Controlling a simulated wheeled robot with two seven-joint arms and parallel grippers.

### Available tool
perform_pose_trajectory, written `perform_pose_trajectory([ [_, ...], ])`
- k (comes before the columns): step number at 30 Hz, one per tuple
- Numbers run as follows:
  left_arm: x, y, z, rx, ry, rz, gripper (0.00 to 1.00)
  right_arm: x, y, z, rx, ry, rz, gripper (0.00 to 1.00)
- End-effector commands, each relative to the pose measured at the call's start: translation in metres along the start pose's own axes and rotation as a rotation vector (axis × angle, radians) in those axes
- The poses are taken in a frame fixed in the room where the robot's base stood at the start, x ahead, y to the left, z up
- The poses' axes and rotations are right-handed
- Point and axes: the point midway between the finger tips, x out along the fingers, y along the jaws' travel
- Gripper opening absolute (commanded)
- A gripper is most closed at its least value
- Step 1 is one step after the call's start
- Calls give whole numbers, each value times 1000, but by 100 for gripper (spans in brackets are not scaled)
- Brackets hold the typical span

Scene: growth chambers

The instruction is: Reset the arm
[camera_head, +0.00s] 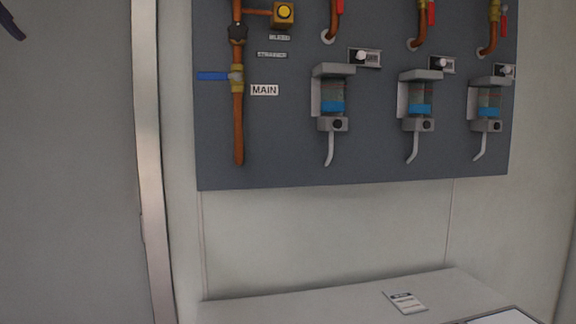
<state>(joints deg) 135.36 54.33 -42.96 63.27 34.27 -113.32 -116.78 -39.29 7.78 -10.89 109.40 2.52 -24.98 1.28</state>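Neither of my grippers shows clearly in the head view. A small dark piece (10,24) shows at the top left corner; I cannot tell what it is. A grey wall panel (280,165) carries a copper pipe (239,125) with a blue-handled valve (213,76) beside a label reading MAIN (265,90). The blue handle lies horizontal, across the pipe.
Several sight-glass units with blue liquid, such as the left one (333,97), hang on the panel. Below is a pale ledge (300,309) with a small card (404,302) and a tray-like edge (500,316). A pale vertical post (148,150) stands left.

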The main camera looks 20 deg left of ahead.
Motion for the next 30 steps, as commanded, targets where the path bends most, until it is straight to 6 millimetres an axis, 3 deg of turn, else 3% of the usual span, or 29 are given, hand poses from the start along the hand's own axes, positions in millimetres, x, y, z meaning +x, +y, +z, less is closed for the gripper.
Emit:
perform_pose_trajectory([
  [11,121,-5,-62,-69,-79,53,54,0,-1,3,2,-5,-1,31],
  [17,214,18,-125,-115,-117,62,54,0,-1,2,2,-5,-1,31],
  [23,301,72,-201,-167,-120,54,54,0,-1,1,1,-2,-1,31],
  [30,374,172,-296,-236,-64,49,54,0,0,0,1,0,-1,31],
])
